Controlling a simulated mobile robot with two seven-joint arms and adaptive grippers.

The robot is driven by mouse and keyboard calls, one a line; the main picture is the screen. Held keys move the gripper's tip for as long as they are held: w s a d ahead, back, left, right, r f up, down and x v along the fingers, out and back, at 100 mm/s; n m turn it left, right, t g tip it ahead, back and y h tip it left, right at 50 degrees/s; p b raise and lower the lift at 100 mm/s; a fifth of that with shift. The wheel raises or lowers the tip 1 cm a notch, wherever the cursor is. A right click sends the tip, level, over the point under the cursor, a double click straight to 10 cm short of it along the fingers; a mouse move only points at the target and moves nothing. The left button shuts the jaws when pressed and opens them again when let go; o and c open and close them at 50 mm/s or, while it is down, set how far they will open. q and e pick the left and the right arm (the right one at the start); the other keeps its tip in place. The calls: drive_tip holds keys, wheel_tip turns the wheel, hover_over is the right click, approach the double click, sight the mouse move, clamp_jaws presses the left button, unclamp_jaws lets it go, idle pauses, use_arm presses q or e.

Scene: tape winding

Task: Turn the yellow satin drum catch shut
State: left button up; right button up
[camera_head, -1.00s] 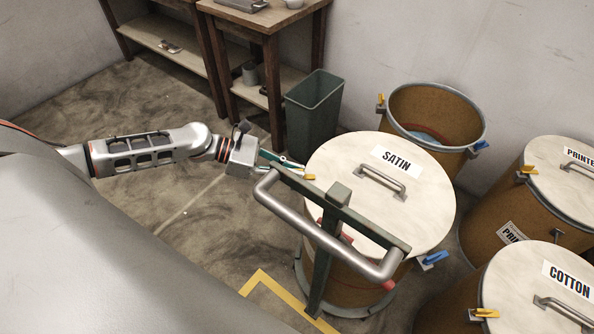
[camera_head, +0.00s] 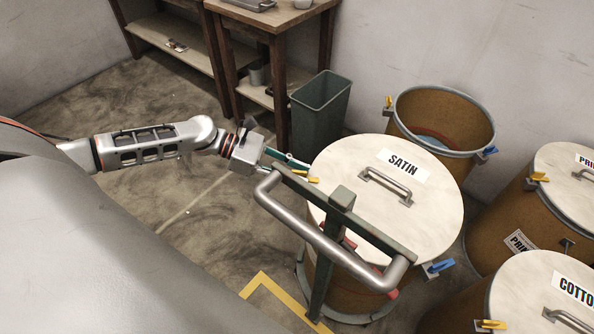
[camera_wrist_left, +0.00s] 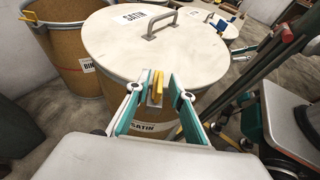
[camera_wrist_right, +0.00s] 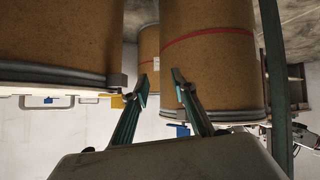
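The satin drum (camera_head: 335,282) stands upright with its pale lid (camera_head: 420,205) on, labelled SATIN. Its yellow catch (camera_head: 314,180) is on the rim at the left. In the left wrist view the yellow catch (camera_wrist_left: 156,84) stands between the fingertips of my left gripper (camera_wrist_left: 157,88). The fingers are open, one on each side of it; contact is unclear. My left gripper (camera_head: 292,168) also shows in the head view, at the lid's left edge. My right gripper (camera_wrist_right: 161,88) is open and empty in its own view, with drums beyond it; it is hidden in the head view.
A blue catch (camera_head: 441,266) is on the satin drum's right rim. A green frame with a grey handle (camera_head: 318,240) stands in front of the drum. An open drum (camera_head: 445,120) and a green bin (camera_head: 320,112) are behind. The cotton drum (camera_head: 530,290) is close at right.

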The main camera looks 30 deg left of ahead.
drive_tip(key=shift+d, duration=0.1)
use_arm(q)
drive_tip(key=v, duration=1.2)
